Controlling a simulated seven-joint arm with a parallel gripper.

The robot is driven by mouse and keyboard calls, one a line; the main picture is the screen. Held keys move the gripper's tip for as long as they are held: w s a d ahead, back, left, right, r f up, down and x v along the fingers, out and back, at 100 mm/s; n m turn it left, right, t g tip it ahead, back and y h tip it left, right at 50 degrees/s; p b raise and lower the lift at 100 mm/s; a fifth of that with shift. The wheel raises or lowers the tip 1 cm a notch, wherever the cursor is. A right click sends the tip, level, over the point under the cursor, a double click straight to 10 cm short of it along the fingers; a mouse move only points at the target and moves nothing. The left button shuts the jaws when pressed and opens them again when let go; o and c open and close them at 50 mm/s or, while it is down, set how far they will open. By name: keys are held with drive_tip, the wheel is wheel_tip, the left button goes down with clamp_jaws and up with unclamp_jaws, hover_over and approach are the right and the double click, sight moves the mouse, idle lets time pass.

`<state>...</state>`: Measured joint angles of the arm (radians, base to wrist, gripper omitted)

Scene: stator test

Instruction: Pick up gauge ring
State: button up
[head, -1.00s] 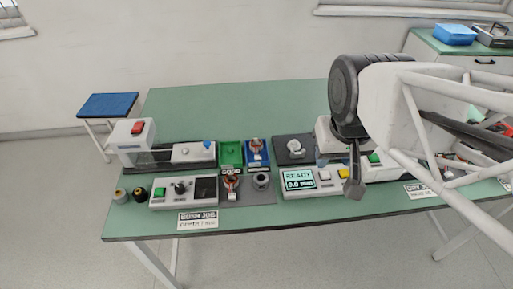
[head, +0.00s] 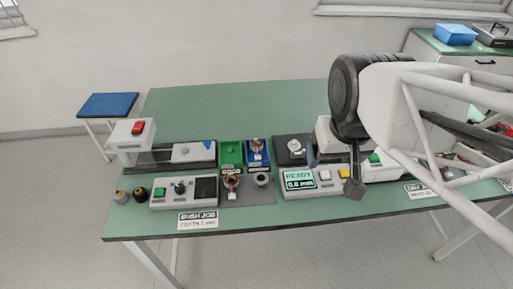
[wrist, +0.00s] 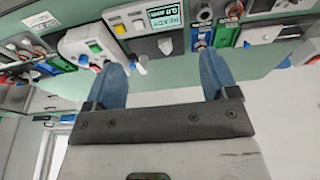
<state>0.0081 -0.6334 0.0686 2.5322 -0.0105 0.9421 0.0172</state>
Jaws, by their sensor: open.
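A small grey ring, which looks like the gauge ring (head: 261,180), sits on the grey mat (head: 265,197) at the front of the green bench, left of the READY display. It also shows near the top edge of the wrist view (wrist: 205,12). My gripper (wrist: 162,62) is open, with two blue fingers apart and nothing between them.
A copper-wound part (head: 231,182) stands just left of the ring. Green (head: 231,146) and blue (head: 251,160) trays and a dark plate (head: 280,157) lie behind. The READY display box (head: 300,194) stands to the right. The back of the bench (head: 240,108) is clear.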

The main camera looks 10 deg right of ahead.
drive_tip(key=n+g, duration=0.3)
drive_tip(key=n, duration=2.2)
approach(261, 179)
drive_tip(key=s, duration=0.2)
drive_tip(key=shift+w+f, duration=0.15)
drive_tip(key=shift+f, duration=1.25)
drive_tip(key=shift+f, duration=2.65)
